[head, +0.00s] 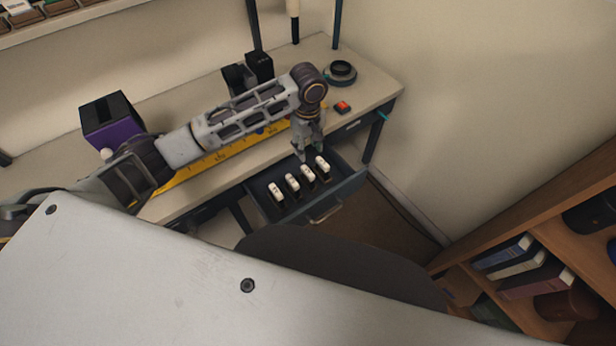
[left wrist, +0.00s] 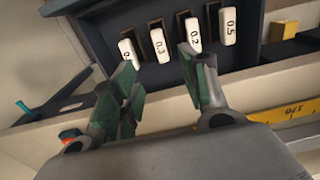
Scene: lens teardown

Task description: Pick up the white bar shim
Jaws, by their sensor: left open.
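Several white bar shims stand in a row in the open drawer (head: 348,185); the head view shows one at the right end (head: 323,164) and one at the left end (head: 276,192). In the left wrist view they carry printed numbers: 0.3 (left wrist: 160,46), 0.2 (left wrist: 193,36) and 0.5 (left wrist: 227,27); the number on the leftmost shim (left wrist: 128,52) is partly hidden by a finger. My left gripper (head: 311,151) is open and empty at the drawer's back edge, near the right-hand shims. Its fingers (left wrist: 160,72) are apart. My right gripper is out of view.
The workbench (head: 375,85) carries a purple and black box (head: 112,118), a dark ring-shaped part (head: 341,72), a small red-and-dark item (head: 342,107) and a yellow ruler (head: 205,160) beneath my left arm. A wooden bookshelf (head: 560,225) stands at the right.

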